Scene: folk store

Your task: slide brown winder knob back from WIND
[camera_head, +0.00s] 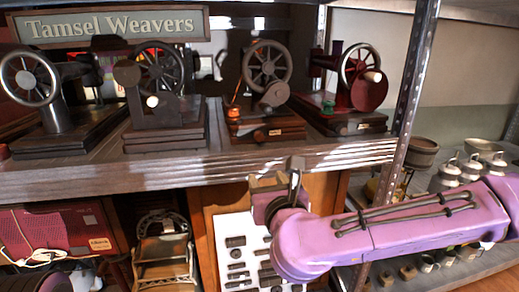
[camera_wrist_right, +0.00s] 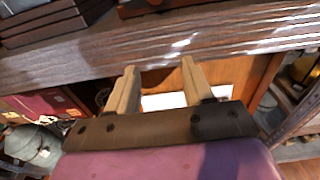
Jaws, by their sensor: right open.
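A row of hand-cranked machines stands on the upper shelf in the head view. The brown winder (camera_head: 268,90), third from the left, has a dark spoked wheel, an orange-brown spool at its left and a dark wooden base. A small brown knob (camera_head: 260,136) shows at the front of that base; I cannot read any WIND mark. My right gripper (camera_head: 276,180) is below the shelf's front edge, under this machine and apart from it. In the wrist view my right gripper (camera_wrist_right: 160,72) has its two tan fingers spread, with nothing between them. My left gripper is not in view.
The shelf's front edge (camera_head: 200,175) runs between my right gripper and the machines. A dark grey machine (camera_head: 165,105) stands left and a red one (camera_head: 350,90) right. A metal post (camera_head: 415,85) stands at the shelf's right. A white board with dark parts (camera_head: 235,255) is below.

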